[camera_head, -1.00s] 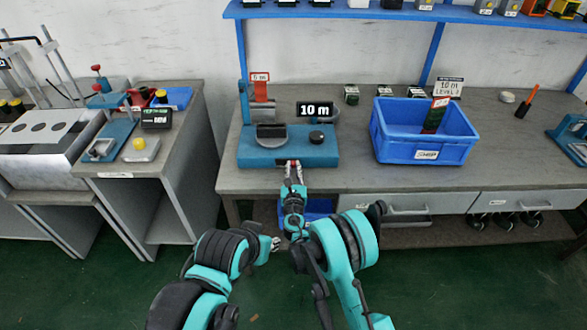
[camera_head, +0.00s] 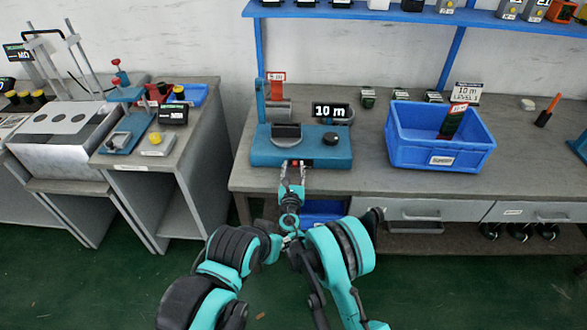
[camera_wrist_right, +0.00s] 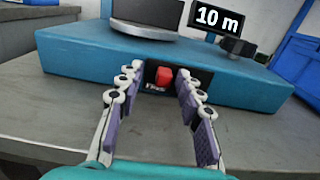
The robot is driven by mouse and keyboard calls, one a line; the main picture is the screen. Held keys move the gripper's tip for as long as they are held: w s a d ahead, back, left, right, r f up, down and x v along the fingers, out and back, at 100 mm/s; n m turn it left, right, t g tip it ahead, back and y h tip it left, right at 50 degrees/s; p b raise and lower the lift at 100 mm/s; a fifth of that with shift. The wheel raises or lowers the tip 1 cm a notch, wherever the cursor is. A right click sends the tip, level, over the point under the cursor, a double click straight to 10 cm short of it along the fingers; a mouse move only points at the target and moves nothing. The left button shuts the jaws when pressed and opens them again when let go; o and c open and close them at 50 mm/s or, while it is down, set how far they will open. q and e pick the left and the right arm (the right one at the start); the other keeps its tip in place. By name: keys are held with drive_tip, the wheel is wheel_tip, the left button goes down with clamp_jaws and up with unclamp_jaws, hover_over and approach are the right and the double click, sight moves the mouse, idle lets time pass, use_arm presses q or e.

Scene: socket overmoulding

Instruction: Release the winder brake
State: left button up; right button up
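The winder (camera_head: 262,158) is a teal box with a black spool on top. It stands near the table's front edge. A small red brake part (camera_wrist_right: 163,78) sits in a dark recess in its front face. My right gripper (camera_wrist_right: 157,85) is open, with one finger on each side of the red part and a gap to it on both sides. In the head view the right gripper (camera_head: 293,168) is at the winder's front. My left gripper is low in the head view, mostly hidden among the arm links; its fingers cannot be read.
A display (camera_head: 331,111) reading "10 m" stands behind the winder. A blue bin (camera_head: 438,162) is to its right. Drawers (camera_head: 407,209) are under the tabletop. A side bench (camera_head: 177,160) with fixtures is at the left, across a floor gap.

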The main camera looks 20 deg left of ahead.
drive_tip(key=v, duration=0.7)
drive_tip(key=shift+s, duration=0.2)
